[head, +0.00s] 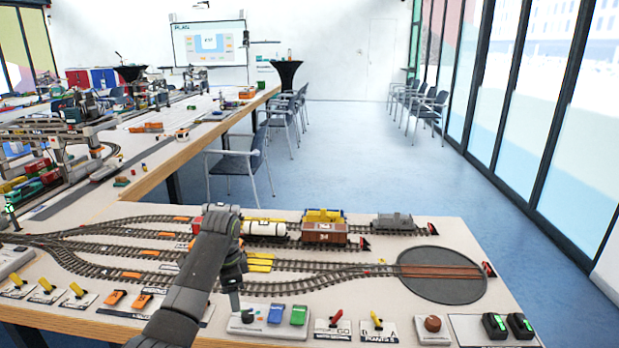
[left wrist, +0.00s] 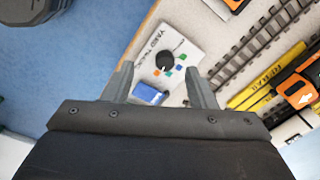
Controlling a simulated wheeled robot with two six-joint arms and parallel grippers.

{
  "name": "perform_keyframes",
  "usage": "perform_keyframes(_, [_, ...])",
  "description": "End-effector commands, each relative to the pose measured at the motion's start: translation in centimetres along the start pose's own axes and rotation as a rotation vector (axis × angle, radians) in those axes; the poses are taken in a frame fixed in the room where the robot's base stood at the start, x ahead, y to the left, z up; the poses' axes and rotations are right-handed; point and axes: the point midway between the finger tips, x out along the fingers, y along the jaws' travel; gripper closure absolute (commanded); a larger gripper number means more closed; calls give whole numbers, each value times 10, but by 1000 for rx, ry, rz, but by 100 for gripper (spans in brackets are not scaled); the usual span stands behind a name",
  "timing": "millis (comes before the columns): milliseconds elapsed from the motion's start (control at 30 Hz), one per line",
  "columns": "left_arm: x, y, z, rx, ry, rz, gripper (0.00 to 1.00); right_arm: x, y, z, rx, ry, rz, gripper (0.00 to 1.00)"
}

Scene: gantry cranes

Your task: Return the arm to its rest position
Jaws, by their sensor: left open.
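My left arm comes in from the bottom of the head view. Its gripper (head: 234,302) hangs over the front strip of the model railway table, beside a control panel with a dark knob. In the left wrist view the two fingers of the left gripper (left wrist: 158,85) stand apart with nothing held between them. Beyond them lie the knob panel (left wrist: 185,50), its black knob (left wrist: 165,59) and a blue block (left wrist: 147,93). I cannot tell from the head view whether the fingers touch the panel. My right gripper is not in view.
A blue switch (head: 276,313) and a green switch (head: 299,314) stand just right of the gripper. Rail cars, including a brown wagon (head: 324,233), stand on tracks behind it. A round turntable (head: 440,288) lies at right. Blue floor (head: 380,150) is open beyond the table.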

Motion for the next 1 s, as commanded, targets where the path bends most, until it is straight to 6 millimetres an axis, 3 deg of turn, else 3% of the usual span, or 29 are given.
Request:
perform_keyframes(33, [22,10,12,-40,2,-5,49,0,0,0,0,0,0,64])
perform_keyframes(200, [74,43,47,-185,18,-41,49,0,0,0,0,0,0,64])
perform_keyframes(500, [137,123,116,-449,55,-103,49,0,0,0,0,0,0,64])
perform_keyframes(767, [153,206,179,-685,92,-158,49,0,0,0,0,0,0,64])
perform_keyframes(1000, [138,279,231,-892,128,-214,49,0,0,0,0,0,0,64])
